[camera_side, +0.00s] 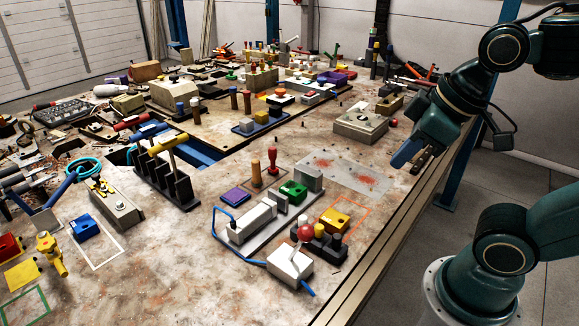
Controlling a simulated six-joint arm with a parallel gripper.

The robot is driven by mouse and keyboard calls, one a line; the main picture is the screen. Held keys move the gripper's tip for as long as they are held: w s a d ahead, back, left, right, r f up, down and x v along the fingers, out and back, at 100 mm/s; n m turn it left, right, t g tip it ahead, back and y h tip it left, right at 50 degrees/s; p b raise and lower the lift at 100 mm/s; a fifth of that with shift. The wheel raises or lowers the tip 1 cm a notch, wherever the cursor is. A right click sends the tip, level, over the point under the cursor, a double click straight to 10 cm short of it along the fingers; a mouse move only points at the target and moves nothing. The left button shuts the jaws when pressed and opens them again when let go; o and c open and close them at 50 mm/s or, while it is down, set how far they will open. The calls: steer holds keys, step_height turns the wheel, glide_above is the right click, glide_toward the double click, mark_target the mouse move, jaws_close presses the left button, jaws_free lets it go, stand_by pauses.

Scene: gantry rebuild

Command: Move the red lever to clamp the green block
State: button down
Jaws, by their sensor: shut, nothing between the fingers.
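The green block (293,192) sits on a grey clamp base, between a fixed grey end block (308,178) and the white pusher body (252,222). Whether the pusher touches the block is not clear. The red lever, with its round red knob (305,232), rises from a white box (290,263) in front of the clamp. The lever leans slightly right, its knob near a dark holder. My gripper (408,158) is at the right, near the table's edge, well away from the lever. It is shut and empty, pointing down and left.
A blue hose (214,222) runs from the clamp to the white box. A dark holder with pegs (318,244) and a yellow block (335,220) crowd the lever's right side. A red stamp (272,160) stands behind.

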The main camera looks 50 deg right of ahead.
steer(key=w+a+n+g, duration=0.1)
steer(key=a+n, duration=0.6)
steer(key=n, duration=0.8)
steer(key=w+a+n+g, duration=0.1)
steer(key=a+n+g, duration=0.2)
steer(key=a+n, duration=0.4)
steer(key=shift+w+a+f+n+g+h, duration=0.15)
steer(key=shift+w+f+n+g+h, duration=0.2)
steer(key=shift+n, duration=4.25)
steer(key=shift+f, duration=0.15)
glide_toward(300, 246)
steer(key=shift+s+f, duration=1.6)
steer(key=shift+s, duration=0.2)
